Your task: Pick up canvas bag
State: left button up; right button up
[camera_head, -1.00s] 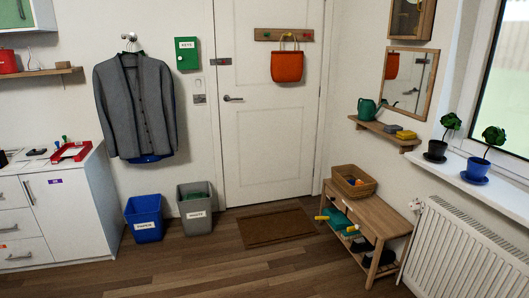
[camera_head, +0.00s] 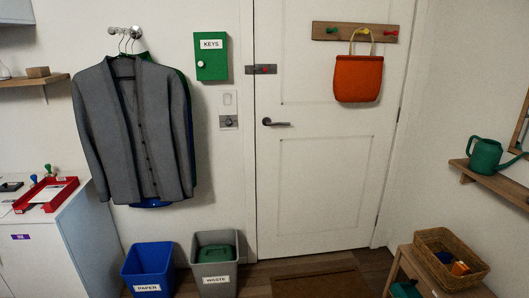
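An orange bag (camera_head: 358,79) with pale handles hangs from a wooden peg rail (camera_head: 352,32) on the white door. Its handles loop over the middle, yellow peg. The bag hangs upright and nothing touches it from the front. Neither of my grippers shows in the head view.
The white door (camera_head: 308,179) has a lever handle and a bolt. A grey jacket (camera_head: 135,130) hangs left of it, above a blue paper bin (camera_head: 148,264) and a grey waste bin (camera_head: 214,240). A bench with a wicker basket (camera_head: 451,280) stands at right. A doormat (camera_head: 320,284) lies before the door.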

aim_at(357, 78)
jog(key=i+l, duration=0.1)
jog(key=i, duration=0.35)
jog(key=i+l, duration=0.15)
jog(key=i, duration=0.3)
jog(key=i+l+u, duration=0.1)
jog(key=i, duration=0.35)
jog(key=i+l, duration=0.15)
jog(key=i, duration=0.3)
